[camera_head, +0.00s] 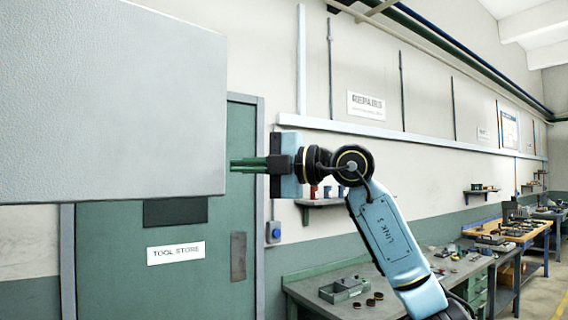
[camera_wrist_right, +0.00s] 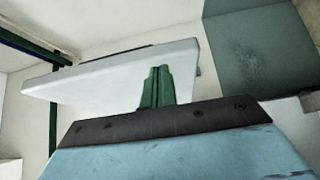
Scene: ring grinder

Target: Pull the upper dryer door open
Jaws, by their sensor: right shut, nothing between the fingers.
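A large pale grey panel (camera_head: 110,105), which looks like the upper dryer door, fills the upper left of the head view. In the right wrist view it is a white slab (camera_wrist_right: 120,78) seen at a slant, behind my fingers. My right gripper (camera_head: 233,164) has green fingers, shut and empty. They point left and end at the panel's right edge in the head view. I cannot tell if the tips touch it or pass behind it. The fingers also show in the right wrist view (camera_wrist_right: 157,82). No handle and no dryer body are visible. My left gripper is out of view.
A green door (camera_head: 222,255) marked as tool store stands in the wall behind the panel. A workbench (camera_head: 310,283) with a small tray (camera_head: 344,289) is below my right arm. A small wall shelf (camera_head: 325,201) and further benches (camera_head: 510,235) line the right wall.

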